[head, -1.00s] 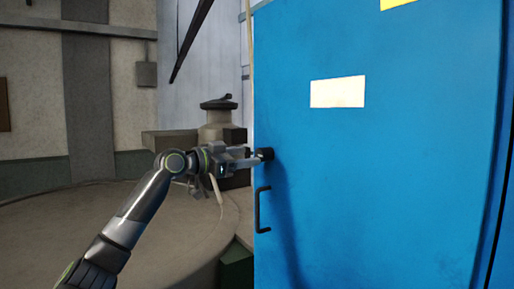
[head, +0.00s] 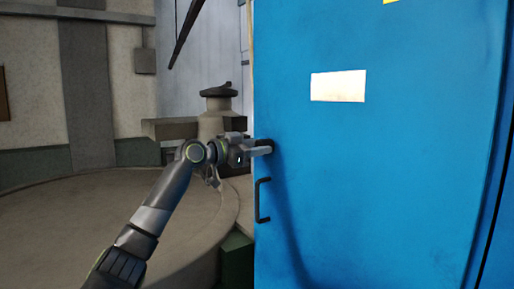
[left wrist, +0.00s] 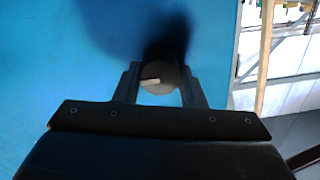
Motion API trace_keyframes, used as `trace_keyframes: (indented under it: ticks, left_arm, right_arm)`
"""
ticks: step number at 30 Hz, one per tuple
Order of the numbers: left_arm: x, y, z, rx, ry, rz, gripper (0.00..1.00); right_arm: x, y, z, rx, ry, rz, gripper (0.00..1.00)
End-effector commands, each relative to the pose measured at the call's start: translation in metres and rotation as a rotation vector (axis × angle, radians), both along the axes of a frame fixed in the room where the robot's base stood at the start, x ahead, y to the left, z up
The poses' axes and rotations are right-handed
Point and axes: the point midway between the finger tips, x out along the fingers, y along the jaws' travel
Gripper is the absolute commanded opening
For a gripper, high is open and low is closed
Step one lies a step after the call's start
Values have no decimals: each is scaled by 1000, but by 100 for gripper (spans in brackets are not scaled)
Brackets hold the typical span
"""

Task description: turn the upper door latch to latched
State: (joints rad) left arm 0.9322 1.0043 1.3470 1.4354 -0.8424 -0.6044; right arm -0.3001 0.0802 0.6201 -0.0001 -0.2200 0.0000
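The upper door latch is a dark round knob (head: 268,143) near the left edge of the blue door (head: 400,180), above a black pull handle (head: 259,200). My left gripper (head: 263,150) is at the knob and partly hides it. In the left wrist view the knob (left wrist: 160,72) sits between the two fingers of the left gripper (left wrist: 160,83), which lie close against its sides. A short pale mark on the knob's face lies nearly level in that view. My right gripper is not in view.
A pale blank label (head: 338,86) is on the door above the latch. A round grey platform (head: 90,220) and a grey canister (head: 219,110) stand to the left of the door.

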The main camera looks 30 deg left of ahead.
Motion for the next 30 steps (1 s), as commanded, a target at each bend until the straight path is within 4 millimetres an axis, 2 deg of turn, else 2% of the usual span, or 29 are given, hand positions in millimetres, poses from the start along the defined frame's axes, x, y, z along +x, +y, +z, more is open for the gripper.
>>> trace_keyframes:
  ticks: [3, 14, 30]
  left_arm:
    - [0, 0, 0, 0, 0, 0, 14]
    - [0, 0, 1, -67, 28, 0, 14]
    - [0, 1, 2, -487, 202, 1, 14]
  right_arm:
    - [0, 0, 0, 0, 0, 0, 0]
    - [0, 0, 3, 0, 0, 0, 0]
    - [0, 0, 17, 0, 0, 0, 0]
